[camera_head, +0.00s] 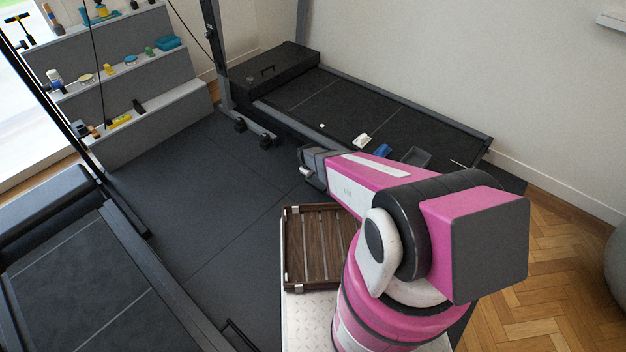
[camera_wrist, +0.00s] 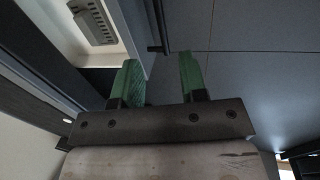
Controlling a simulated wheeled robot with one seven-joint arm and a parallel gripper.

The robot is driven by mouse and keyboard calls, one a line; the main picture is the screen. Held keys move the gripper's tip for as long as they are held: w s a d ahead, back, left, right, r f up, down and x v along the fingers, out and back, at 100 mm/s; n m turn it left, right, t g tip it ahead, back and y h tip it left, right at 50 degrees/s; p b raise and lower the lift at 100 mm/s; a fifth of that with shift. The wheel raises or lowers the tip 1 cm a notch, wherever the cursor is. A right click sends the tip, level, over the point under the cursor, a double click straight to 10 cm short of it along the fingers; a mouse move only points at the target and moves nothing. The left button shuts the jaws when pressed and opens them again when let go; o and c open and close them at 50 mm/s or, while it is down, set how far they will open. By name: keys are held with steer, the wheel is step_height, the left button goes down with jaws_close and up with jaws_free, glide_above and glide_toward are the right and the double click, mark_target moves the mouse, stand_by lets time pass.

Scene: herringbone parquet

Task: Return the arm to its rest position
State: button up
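My arm is pink, white and black and reaches from the lower right of the head view, bent at the elbow, with its forearm pointing left. My gripper (camera_head: 306,172) is at the forearm's end, above the dark floor mat and near the side of a treadmill. In the wrist view my gripper (camera_wrist: 160,78) shows two green fingers standing apart with nothing between them. A slatted brown wooden tray (camera_head: 318,288) sits below the forearm, on my base; the arm hides its right part.
The treadmill (camera_head: 335,100) carries a white item (camera_head: 361,140), a blue item (camera_head: 382,151) and a dark tray (camera_head: 415,156). Another treadmill (camera_head: 85,270) stands at the left. Grey stepped shelves (camera_head: 150,75) hold several small items. Dark floor mat (camera_head: 215,190) lies clear between them.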

stand_by(0.4)
steer(key=s+d+r+m, duration=0.3)
steer(key=s+r, duration=0.3)
steer(key=r, duration=0.6)
steer(key=s+d+r+m+g+y, duration=0.1)
steer(key=s+d+r+m, duration=0.2)
steer(key=r, duration=0.9)
steer(key=s+d+r+m, duration=0.3)
steer(key=s+d+r, duration=0.3)
steer(key=s+r, duration=0.3)
step_height(320, 180, up, 3)
steer(key=shift+s+f+g+y, duration=0.1)
steer(key=shift+s+g+y, duration=0.2)
